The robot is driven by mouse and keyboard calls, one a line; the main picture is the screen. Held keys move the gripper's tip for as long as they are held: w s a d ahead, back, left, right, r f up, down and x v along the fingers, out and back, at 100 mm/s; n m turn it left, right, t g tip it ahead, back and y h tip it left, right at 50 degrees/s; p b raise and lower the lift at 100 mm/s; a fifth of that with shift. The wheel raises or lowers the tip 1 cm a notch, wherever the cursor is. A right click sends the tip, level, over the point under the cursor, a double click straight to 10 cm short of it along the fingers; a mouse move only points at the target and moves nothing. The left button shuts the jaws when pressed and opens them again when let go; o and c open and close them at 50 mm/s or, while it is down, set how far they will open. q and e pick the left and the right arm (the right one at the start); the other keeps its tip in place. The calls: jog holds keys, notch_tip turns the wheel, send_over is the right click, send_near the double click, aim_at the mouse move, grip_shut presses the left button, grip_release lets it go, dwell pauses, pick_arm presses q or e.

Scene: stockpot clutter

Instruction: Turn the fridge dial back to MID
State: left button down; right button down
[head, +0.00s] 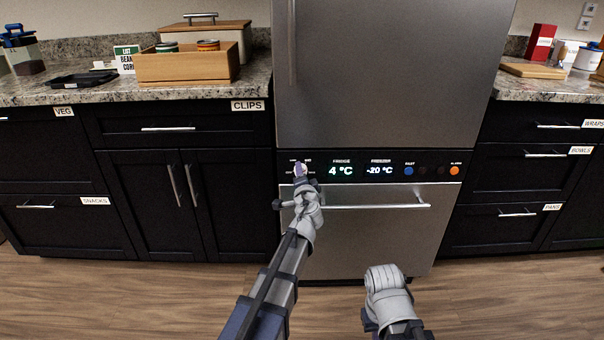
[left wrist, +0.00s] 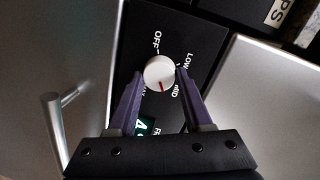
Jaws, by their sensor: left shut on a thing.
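The white round fridge dial (left wrist: 159,73) sits on the black control panel, between the purple fingers of my left gripper (left wrist: 158,85). The fingers are shut on its sides. Its red mark points down in the left wrist view, between the MID label (left wrist: 177,92) and a partly hidden label at lower left. OFF and LOW are on the far side.
The panel shows a 4 °C fridge display (head: 341,171) and a -20 °C freezer display (head: 380,170), with a blue button (head: 409,171) and an orange button (head: 454,171) to the right. The drawer handle (head: 370,206) runs just below. Dark cabinets flank the fridge.

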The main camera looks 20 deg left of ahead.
pick_arm(q)
jog(key=shift+a+n+h, duration=0.1)
jog(key=shift+n+h, duration=0.2)
jog(key=shift+n, duration=1.3)
jog(key=shift+c, duration=1.6)
grip_release()
jog(key=shift+s, duration=0.1)
jog(key=f+p+v, duration=0.1)
jog(key=v, duration=0.6)
jog(key=shift+s+r, duration=0.35)
jog(key=shift+r, duration=0.2)
